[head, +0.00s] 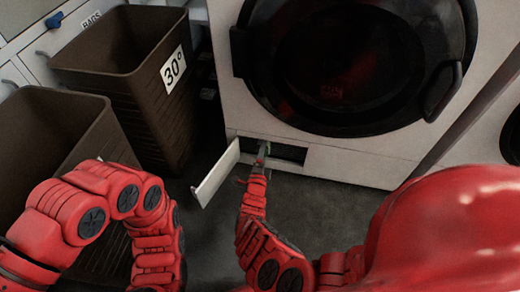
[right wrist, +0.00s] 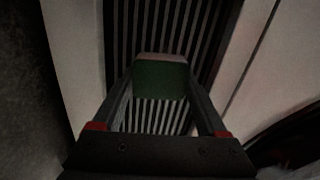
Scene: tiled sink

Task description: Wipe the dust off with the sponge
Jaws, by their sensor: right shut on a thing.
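My right gripper (head: 263,152) reaches into the open low compartment at the front of the white washing machine (head: 350,166). It is shut on a sponge (right wrist: 160,82), which looks green with a paler top edge in the right wrist view. I cannot make out dust on the slats. My left arm is bent at the lower left of the head view, and its gripper is out of view.
The compartment's small white door (head: 216,172) stands open left of my right gripper. A brown bin marked 30° (head: 120,80) and another brown bin (head: 50,135) stand at the left. Grey floor (head: 320,215) is clear before the machine. The round dark door (head: 350,60) is above.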

